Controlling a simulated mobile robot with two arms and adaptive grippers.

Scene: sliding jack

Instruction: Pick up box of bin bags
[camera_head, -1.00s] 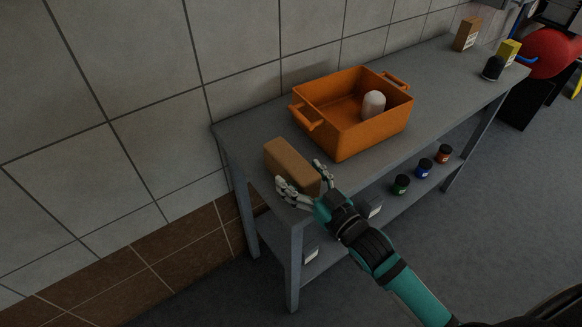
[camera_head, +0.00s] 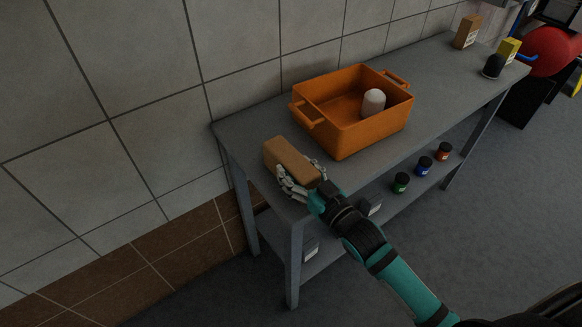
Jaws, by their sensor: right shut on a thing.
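A plain brown box (camera_head: 291,160), which looks like the box of bin bags, is at the near left end of the grey table. My right gripper (camera_head: 302,180) is shut on the near end of this box, with fingers along both its sides. The fingers and hand hide part of that end. The box seems to rest on the tabletop; I cannot tell of any gap under it. My left gripper is not in view.
An orange crate (camera_head: 370,133) with a white rounded item (camera_head: 373,102) stands behind the box. A brown box (camera_head: 467,32), a yellow box (camera_head: 509,49) and a dark jar (camera_head: 493,67) stand at the far end. Small jars (camera_head: 424,165) sit on the lower shelf.

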